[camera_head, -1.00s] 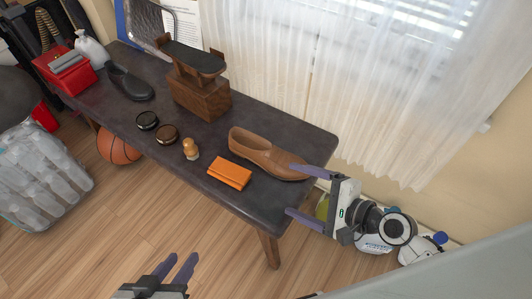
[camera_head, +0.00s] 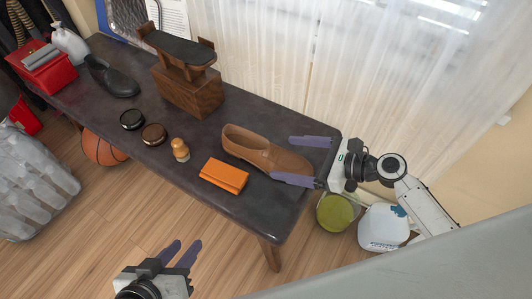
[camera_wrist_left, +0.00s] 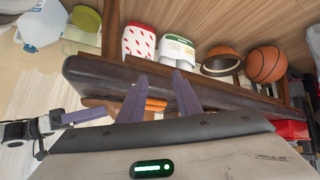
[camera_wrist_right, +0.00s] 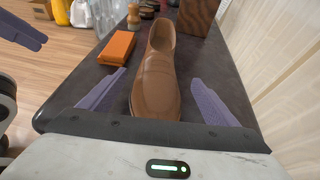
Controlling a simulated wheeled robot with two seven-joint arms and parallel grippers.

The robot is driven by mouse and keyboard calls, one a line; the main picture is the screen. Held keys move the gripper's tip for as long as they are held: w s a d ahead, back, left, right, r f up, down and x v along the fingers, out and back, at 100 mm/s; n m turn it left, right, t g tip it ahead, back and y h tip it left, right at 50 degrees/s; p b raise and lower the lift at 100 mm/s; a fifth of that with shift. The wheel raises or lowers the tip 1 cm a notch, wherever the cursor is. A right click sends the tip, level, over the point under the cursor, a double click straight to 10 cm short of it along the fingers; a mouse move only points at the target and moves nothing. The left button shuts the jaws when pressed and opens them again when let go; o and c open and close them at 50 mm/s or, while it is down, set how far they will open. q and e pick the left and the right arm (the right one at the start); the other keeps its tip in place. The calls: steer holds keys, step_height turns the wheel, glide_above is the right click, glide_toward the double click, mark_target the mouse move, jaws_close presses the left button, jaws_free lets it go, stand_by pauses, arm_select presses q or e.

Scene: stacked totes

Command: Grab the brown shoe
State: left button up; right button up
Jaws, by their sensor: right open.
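The brown shoe (camera_head: 264,151) lies on the dark bench (camera_head: 235,194) near its right end, toe toward my right gripper. My right gripper (camera_head: 286,159) is open, with its fingertips near the toe, one on each side. In the right wrist view the shoe (camera_wrist_right: 157,84) lies lengthwise between the spread fingers (camera_wrist_right: 160,86), and they do not grip it. Whether either finger touches it I cannot tell. My left gripper (camera_head: 184,247) is open and empty in front of the bench, low in the head view; its fingers also show in the left wrist view (camera_wrist_left: 157,78).
An orange wallet-like item (camera_head: 225,176) lies close beside the shoe. A wooden brush (camera_head: 180,150), two round tins and a wooden shoe stand (camera_head: 188,88) are further left. A black shoe (camera_head: 112,78) lies beyond. A white container (camera_head: 384,227) stands on the floor at right.

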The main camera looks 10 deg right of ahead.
mark_target(273, 157)
steer(key=b+x, duration=0.2)
steer(key=x, duration=0.3)
steer(key=shift+s+a+f, duration=0.1)
steer(key=shift+s+f, duration=0.05)
steer(key=shift+s, duration=0.05)
steer(key=shift+w+a, duration=0.2)
steer(key=shift+a, duration=0.1)
arm_select(q)
steer(key=shift+d+f+m+g, duration=0.4)
steer(key=shift+d+f+g, duration=0.1)
steer(key=shift+d+f, duration=0.2)
steer(key=shift+w, duration=0.1)
arm_select(e)
steer(key=shift+c, duration=0.2)
